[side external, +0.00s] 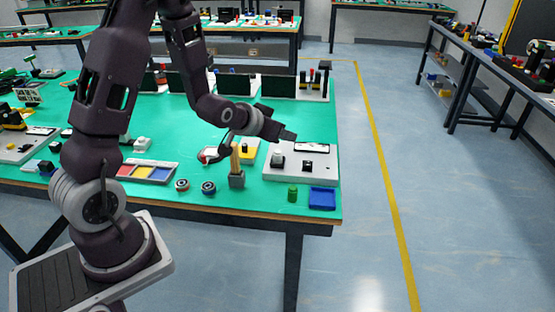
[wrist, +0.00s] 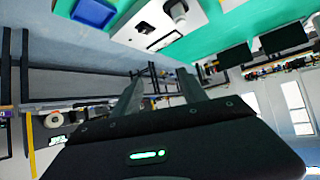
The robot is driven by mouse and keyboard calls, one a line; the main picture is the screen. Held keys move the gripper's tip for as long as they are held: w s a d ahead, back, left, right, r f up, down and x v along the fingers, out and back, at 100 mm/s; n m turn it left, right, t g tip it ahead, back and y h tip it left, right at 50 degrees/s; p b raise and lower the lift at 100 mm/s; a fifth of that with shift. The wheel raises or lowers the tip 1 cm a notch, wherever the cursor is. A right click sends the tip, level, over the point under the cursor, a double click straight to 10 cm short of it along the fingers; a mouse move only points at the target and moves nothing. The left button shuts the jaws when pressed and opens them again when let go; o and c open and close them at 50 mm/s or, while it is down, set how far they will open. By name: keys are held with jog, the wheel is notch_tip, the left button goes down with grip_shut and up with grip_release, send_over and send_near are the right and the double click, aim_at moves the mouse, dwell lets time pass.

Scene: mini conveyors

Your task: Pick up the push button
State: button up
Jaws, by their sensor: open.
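My gripper (side external: 287,135) is above the right part of the green table, over the back of a white board (side external: 322,174). Its two fingers are apart with nothing between them; they also show in the wrist view (wrist: 159,78). I cannot tell for sure which small part is the push button. A yellow box (side external: 249,151) stands left of the board, partly hidden by the arm and a hammer.
A wooden-handled hammer (side external: 236,163) stands upright left of the board. A green cylinder (side external: 292,194) and a blue tray (side external: 322,198) are at the front right edge. A tray with coloured compartments (side external: 150,171) lies left. Dark-panelled units (side external: 278,86) line the back.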

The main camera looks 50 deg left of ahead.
notch_tip(320, 180, down, 5)
jog(key=a, duration=0.3)
jog(key=n+t+y, duration=0.2)
send_near(279, 152)
jog(key=w+a+f, duration=0.1)
jog(key=x, duration=1.2)
jog(key=shift+s, duration=0.1)
grip_shut()
